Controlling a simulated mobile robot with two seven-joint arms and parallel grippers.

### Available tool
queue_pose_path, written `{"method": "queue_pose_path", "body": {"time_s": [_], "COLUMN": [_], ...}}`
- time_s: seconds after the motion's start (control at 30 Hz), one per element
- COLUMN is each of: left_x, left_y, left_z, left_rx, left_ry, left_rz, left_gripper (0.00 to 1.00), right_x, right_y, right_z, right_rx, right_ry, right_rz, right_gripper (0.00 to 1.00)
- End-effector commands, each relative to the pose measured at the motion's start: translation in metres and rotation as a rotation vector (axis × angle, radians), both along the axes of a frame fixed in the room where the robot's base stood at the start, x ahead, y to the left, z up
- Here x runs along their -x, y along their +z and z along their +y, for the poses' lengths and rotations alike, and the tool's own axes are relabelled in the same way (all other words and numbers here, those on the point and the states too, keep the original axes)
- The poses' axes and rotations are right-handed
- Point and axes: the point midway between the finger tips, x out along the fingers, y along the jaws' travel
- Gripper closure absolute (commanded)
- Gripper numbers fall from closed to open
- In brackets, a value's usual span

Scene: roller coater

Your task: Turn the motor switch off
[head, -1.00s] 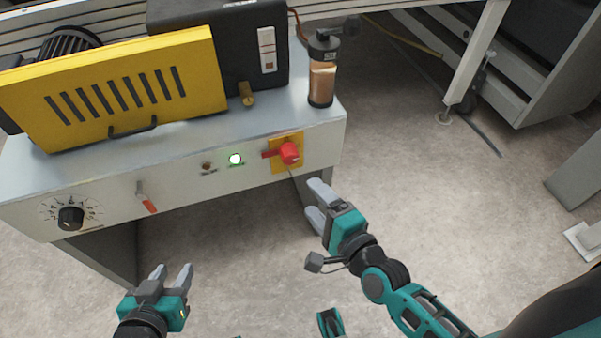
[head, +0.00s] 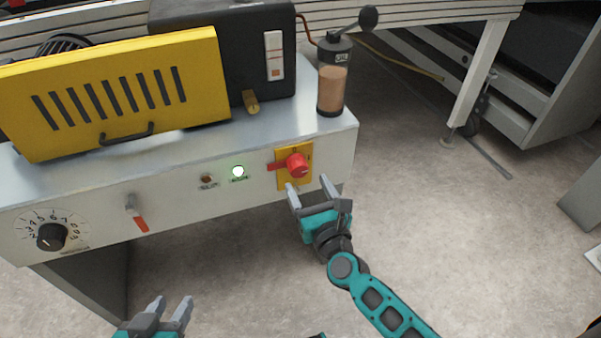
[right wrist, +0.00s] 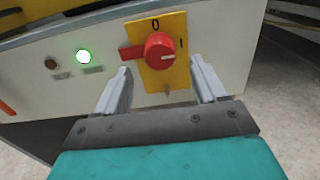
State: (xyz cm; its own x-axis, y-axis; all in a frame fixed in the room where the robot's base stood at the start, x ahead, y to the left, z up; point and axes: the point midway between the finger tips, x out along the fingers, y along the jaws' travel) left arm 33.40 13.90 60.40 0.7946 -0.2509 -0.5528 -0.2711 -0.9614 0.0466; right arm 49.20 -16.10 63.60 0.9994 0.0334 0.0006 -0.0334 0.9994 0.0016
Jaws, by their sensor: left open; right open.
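The motor switch (head: 297,165) is a red rotary knob on a yellow plate (head: 283,181) at the right end of the machine's front panel. In the right wrist view, the red knob (right wrist: 160,52) has a white mark pointing right toward "1", with "0" above it. A lit green lamp (head: 238,172) is left of the switch. My right gripper (head: 310,190) is open just below and in front of the switch; its fingers stand either side of the plate's lower part in the right wrist view, with nothing between them. My left gripper (head: 168,308) is open and empty at the lower left.
The panel also carries an unlit brown lamp (head: 207,180), a red-tipped lever (head: 137,213) and a black dial (head: 51,237). A yellow guard (head: 120,90) and an amber-filled bottle (head: 332,88) stand on top.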

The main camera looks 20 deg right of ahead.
Motion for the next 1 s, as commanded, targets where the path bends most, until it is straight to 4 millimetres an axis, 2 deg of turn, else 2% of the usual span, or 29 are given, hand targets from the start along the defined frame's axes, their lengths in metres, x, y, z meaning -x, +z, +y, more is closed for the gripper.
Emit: {"method": "queue_pose_path", "body": {"time_s": [0.1,0.3,0.47,0.7,0.77,1.0], "left_x": [0.0,-0.001,-0.001,0.0,0.0,-0.001], "left_y": [-0.002,-0.002,-0.003,-0.003,-0.003,-0.003], "left_z": [0.0,-0.001,-0.001,-0.001,-0.001,-0.001], "left_rx": [0.002,0.005,0.005,0.004,0.004,0.004], "left_ry": [0.0,0.001,0.001,0.001,0.001,0.001], "left_rz": [0.0,-0.003,0.0,0.002,0.002,0.002], "left_gripper": [0.57,0.57,0.57,0.57,0.57,0.57], "right_x": [-0.024,-0.049,-0.056,-0.056,-0.056,-0.056], "right_y": [0.0,-0.001,0.0,0.0,0.0,0.0], "right_z": [0.001,0.002,0.002,0.002,0.002,0.002], "right_rx": [0.0,0.001,0.002,0.002,0.002,0.002], "right_ry": [-0.001,0.0,0.0,0.001,0.001,0.001], "right_rz": [-0.002,0.0,0.001,0.001,0.001,0.001], "right_gripper": [0.29,0.29,0.29,0.29,0.33,0.56]}}
